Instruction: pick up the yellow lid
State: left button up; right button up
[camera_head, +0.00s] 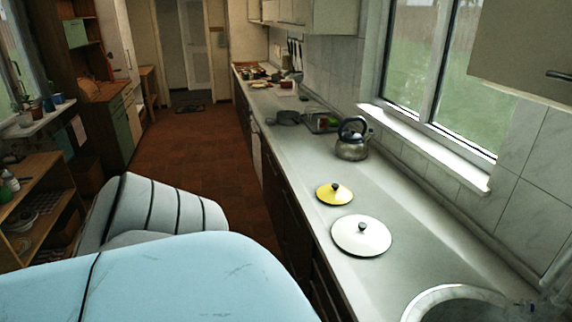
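The yellow lid (328,195) lies flat on the long pale counter (318,161). It is round with a dark knob on top, and it sits near the counter's front edge. A larger white lid (348,239) with a dark knob lies nearer to me, close beside the yellow lid.
A metal kettle (352,146) with a dark handle stands behind the yellow lid. A round sink (462,304) is at the lower right. Brown tiled floor (200,155) is open further back.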

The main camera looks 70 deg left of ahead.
aim_at(334, 194)
jog(key=u, duration=1.9)
jog(key=i+j+u, duration=0.2)
jog(key=i+u, duration=0.75)
jog(key=i+j+z, duration=0.2)
jog(key=i+z, duration=0.25)
jog(key=i+j+z, duration=0.5)
jog(key=i+l, duration=0.05)
